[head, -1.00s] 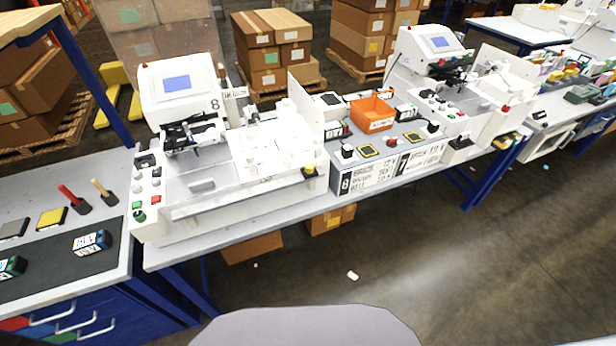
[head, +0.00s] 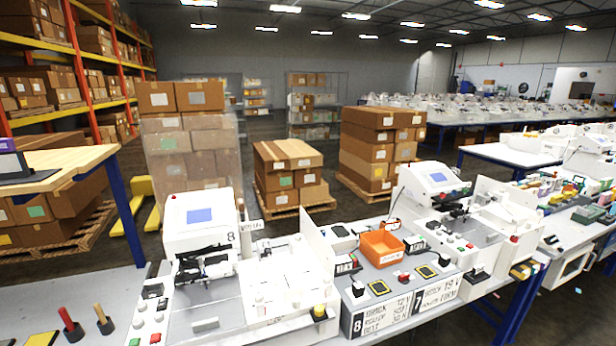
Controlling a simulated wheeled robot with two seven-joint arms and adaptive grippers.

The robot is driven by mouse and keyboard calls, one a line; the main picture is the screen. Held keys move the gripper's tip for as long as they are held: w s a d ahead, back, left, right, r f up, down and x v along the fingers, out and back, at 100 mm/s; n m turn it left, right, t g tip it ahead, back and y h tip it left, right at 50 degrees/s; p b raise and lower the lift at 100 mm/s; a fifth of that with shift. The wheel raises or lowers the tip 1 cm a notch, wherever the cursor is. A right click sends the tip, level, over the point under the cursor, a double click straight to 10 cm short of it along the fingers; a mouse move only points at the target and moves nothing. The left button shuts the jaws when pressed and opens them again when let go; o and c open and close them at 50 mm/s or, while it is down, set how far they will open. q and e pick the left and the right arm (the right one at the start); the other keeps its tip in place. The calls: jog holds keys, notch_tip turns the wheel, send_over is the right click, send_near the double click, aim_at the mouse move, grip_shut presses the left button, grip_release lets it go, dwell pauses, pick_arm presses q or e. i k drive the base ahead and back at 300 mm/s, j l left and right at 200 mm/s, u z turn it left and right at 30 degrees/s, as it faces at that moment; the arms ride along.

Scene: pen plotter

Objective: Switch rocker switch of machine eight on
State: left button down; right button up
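Machine eight (head: 200,222) is a white pen plotter with a blue screen and the number 8 on its head, left of centre in the head view. On its left side is a control panel (head: 150,318) with a black switch-like part (head: 152,291) at the top and red, white and green buttons below. Which part is the rocker switch, and its state, is too small to tell. A grey control box (head: 362,318) labelled 8 stands to the right, with a black knob and a yellow-edged black square. Neither of my grippers is in view.
An orange bin (head: 381,245) sits on the grey boxes between machine eight and another plotter (head: 432,186) to the right. A wooden-topped table (head: 75,165) stands at the left. Red and wooden-handled tools (head: 68,322) stand at lower left. Stacked cartons (head: 290,165) stand behind.

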aim_at(162, 305)
jog(key=j+u, duration=0.1)
jog(key=u, duration=0.7)
jog(key=j+u, duration=0.1)
jog(key=u, duration=0.25)
jog(key=i, duration=0.05)
